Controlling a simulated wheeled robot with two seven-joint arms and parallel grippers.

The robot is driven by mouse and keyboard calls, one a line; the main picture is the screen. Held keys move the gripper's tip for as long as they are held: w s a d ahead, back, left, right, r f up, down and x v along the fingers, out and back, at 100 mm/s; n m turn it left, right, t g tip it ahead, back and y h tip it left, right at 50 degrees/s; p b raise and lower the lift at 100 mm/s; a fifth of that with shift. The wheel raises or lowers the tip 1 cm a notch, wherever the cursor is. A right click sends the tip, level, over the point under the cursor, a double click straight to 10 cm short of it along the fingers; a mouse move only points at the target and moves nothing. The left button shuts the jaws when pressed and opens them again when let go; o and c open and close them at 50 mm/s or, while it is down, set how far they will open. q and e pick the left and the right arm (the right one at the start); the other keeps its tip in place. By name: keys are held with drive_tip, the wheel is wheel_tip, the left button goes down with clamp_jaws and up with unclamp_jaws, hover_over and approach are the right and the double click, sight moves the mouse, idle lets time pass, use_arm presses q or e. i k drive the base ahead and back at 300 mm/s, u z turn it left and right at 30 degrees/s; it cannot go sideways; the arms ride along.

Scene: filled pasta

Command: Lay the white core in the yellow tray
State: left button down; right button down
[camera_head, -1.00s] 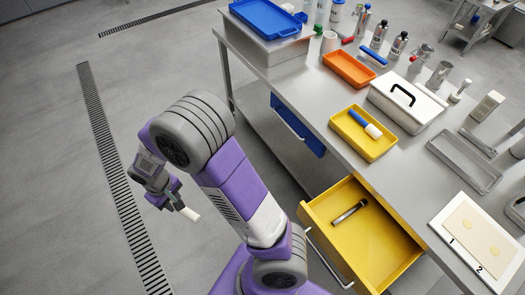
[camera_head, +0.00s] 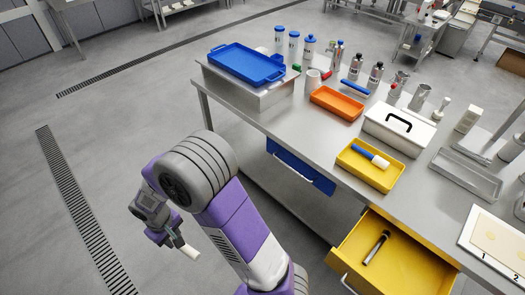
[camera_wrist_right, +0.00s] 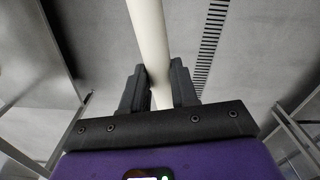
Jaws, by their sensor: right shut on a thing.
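The white core (camera_head: 189,252) is a short pale cylinder. My right gripper (camera_head: 176,240) is shut on it, at the left of the head view over the floor, well away from the table. In the right wrist view the core (camera_wrist_right: 149,40) runs up between the two dark fingers of the gripper (camera_wrist_right: 158,88). The yellow tray (camera_head: 366,178) sits on the steel table, to the right of my arm. A blue and white stick-like thing (camera_head: 371,156) lies in it. My left gripper is not in view.
Below the tray, a yellow drawer (camera_head: 415,270) stands open with a dark metal tool (camera_head: 376,247) inside. An orange tray (camera_head: 336,103), a white box with a black handle (camera_head: 399,128) and a metal tray (camera_head: 466,172) stand near the yellow tray. Floor around the gripper looks clear.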

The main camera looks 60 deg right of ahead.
sight(365, 172)
drive_tip(key=z, duration=3.45)
